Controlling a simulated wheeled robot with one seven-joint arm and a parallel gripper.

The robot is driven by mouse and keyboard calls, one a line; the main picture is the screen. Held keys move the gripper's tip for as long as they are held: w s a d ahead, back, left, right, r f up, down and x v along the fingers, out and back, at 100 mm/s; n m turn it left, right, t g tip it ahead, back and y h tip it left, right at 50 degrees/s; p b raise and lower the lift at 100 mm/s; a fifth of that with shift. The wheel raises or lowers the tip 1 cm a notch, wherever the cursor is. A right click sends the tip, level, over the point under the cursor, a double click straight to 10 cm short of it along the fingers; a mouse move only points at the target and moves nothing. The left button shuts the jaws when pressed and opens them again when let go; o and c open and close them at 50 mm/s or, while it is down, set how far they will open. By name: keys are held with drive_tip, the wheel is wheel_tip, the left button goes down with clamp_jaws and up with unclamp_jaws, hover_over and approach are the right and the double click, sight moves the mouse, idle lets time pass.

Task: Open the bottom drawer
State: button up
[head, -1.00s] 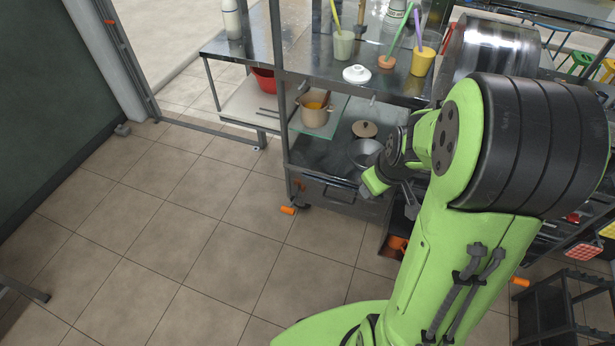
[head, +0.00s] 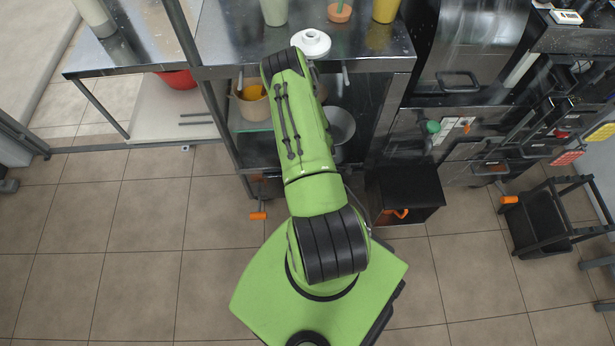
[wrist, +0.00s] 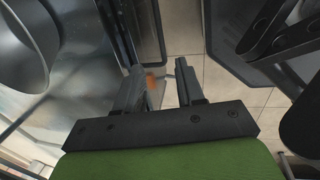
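My gripper (wrist: 163,80) shows in the wrist view with its two dark fingers apart and nothing between them that I can see as held. In the head view my green arm reaches over the shelf unit and hides the gripper and the drawer front under the lower shelf. How far the drawer is open is hidden.
A metal bowl (head: 341,126) and a pot (head: 252,108) are on the lower shelf. A white lid (head: 311,43) lies on the top. A black box (head: 405,190) stands right of my arm, and a black rack (head: 540,220) farther right. The floor at left is clear.

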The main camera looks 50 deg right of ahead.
drive_tip(key=f+b, duration=0.1)
drive_tip(key=f, duration=0.3)
drive_tip(key=w+d+f+b, duration=0.1)
drive_tip(key=f+b, duration=0.1)
drive_tip(key=f, duration=0.2)
drive_tip(key=f+b, duration=0.2)
drive_tip(key=f, duration=0.3)
drive_tip(key=shift+w+d, duration=0.35)
drive_tip(key=shift+d, duration=0.05)
drive_tip(key=shift+r, duration=0.1)
clamp_jaws()
